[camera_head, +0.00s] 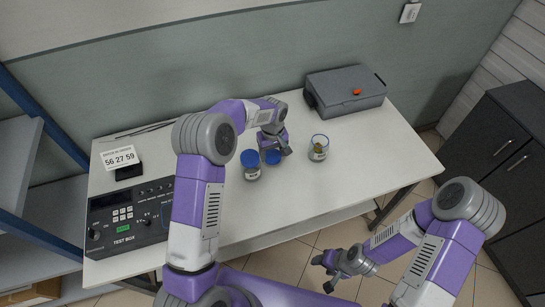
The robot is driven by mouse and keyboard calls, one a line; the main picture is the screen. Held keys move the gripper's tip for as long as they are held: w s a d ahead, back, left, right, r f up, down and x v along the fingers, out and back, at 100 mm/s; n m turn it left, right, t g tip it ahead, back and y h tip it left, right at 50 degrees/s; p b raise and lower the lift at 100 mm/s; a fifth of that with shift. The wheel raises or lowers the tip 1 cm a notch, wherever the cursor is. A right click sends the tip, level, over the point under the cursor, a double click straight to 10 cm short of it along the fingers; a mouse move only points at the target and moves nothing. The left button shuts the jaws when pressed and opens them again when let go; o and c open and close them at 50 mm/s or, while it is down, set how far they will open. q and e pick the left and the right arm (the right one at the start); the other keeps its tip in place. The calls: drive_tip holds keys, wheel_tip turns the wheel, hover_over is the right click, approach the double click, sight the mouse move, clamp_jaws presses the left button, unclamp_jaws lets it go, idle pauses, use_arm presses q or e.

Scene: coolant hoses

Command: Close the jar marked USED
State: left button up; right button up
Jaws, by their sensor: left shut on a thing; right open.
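My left gripper (276,146) is over the white table, shut on a blue lid (272,157). Whether the lid touches the table I cannot tell. An open clear jar (318,149) stands upright to the right of the gripper, apart from it, with something brownish-green inside and a white label. Another jar (251,172), closed with a blue lid, stands just left of the held lid. The writing on the labels is too small to read. My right gripper (333,271) is open and empty, low in front of the table, with floor behind it.
A grey case (346,90) with an orange spot stands at the back right. A dark test box (128,218) and a number card (120,158) are at the left. The table's right part (385,150) is clear. Dark cabinets stand at the far right.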

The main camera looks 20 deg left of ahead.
sight(272, 155)
use_arm(q)
wheel_tip(272, 155, up, 14)
drive_tip(key=p, duration=0.2)
drive_tip(key=shift+r+p, duration=0.2)
drive_tip(key=shift+p, duration=0.15)
use_arm(e)
wheel_tip(272, 155, up, 3)
drive_tip(key=shift+r, duration=0.1)
